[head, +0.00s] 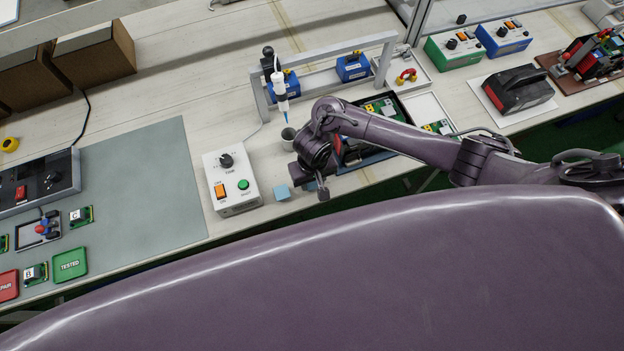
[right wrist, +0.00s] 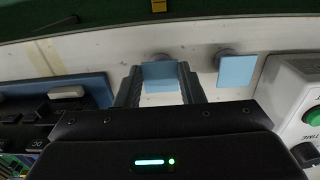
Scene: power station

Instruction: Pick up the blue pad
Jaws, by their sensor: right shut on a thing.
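One blue pad (right wrist: 160,74) sits between the two fingers of my right gripper (right wrist: 160,85) in the right wrist view, and the gripper is shut on it. In the head view this pad (head: 310,186) shows only in part beside my right gripper (head: 320,189). A second blue pad (head: 282,192) lies on the bench just left of the gripper. It also shows in the right wrist view (right wrist: 236,71), to the right of the fingers and apart from them. I cannot tell whether the held pad is clear of the bench. My left gripper is not in view.
A white control box (head: 232,181) with a green button stands left of the pads. A grey cup (head: 289,138) and a dispenser (head: 280,88) are behind them. Circuit boards in trays lie under my right arm. The grey mat (head: 150,185) has clear room.

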